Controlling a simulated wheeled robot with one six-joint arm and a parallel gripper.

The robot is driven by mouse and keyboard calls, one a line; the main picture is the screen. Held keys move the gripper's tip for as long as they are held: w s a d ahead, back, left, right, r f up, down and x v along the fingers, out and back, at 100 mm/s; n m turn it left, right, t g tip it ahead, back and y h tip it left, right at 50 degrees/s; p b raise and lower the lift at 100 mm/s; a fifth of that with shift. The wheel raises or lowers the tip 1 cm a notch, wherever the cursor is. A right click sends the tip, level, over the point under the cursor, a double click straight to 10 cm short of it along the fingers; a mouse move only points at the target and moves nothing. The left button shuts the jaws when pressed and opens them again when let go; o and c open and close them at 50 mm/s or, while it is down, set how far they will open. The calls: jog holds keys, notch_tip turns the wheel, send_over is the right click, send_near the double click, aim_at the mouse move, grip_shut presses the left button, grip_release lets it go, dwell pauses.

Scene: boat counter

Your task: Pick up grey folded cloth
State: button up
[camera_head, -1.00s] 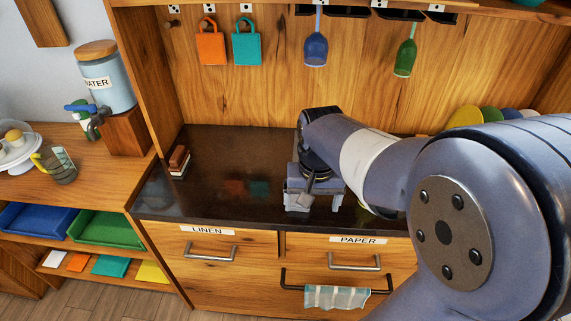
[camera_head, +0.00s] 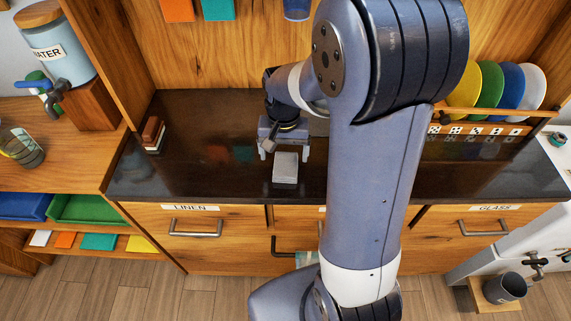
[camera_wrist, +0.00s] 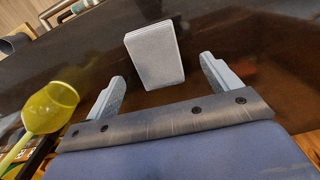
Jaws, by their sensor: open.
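The grey folded cloth (camera_head: 285,168) lies flat on the dark counter, near its front edge. In the wrist view the cloth (camera_wrist: 154,56) shows as a pale block beyond the fingertips, roughly between their lines. My gripper (camera_head: 283,155) is just behind the cloth in the head view. Its two fingers are spread apart and empty, as the wrist view (camera_wrist: 160,76) shows. I cannot tell the exact height of the fingers above the counter.
A brown and white block stack (camera_head: 152,134) stands at the counter's left. Coloured plates (camera_head: 508,88) stand in a rack at the right. The dark counter (camera_head: 200,170) is clear left of the cloth.

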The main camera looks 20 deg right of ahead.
aim_at(286, 163)
jog(key=shift+d+f+p, duration=0.15)
jog(key=shift+f, duration=0.9)
jog(key=shift+d+f+p, duration=0.1)
jog(key=shift+f+p, duration=0.05)
jog(key=shift+f, duration=0.9)
jog(key=c, duration=1.1)
